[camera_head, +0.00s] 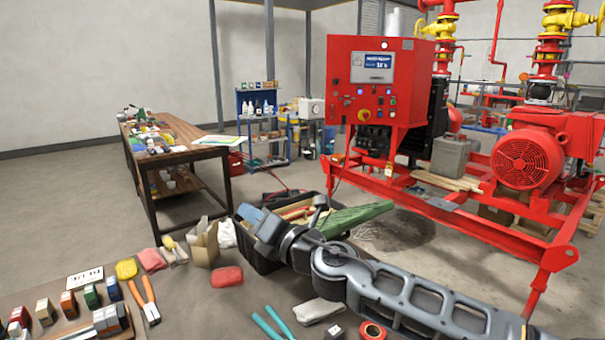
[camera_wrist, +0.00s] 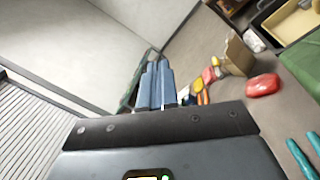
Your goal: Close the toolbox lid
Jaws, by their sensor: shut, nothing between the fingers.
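The toolbox is a dark open box (camera_head: 254,254) on the floor, with tools showing inside, partly hidden behind my arm in the head view. Its green lid (camera_head: 357,218) stands open, leaning out to the right. In the wrist view the box (camera_wrist: 264,14) shows at the top right corner with a tan inside, and the green lid (camera_wrist: 304,68) is at the right edge. My gripper (camera_head: 243,211) is in front of the box's left part in the head view, away from the lid. Its blue-grey fingers (camera_wrist: 157,75) are together and empty.
A cardboard box (camera_head: 204,245) and a red cloth-like item (camera_head: 227,277) lie left of the toolbox. A workbench (camera_head: 175,150) stands at the back left. The red pump skid (camera_head: 470,205) is to the right. Hand tools and small boxes fill the foreground.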

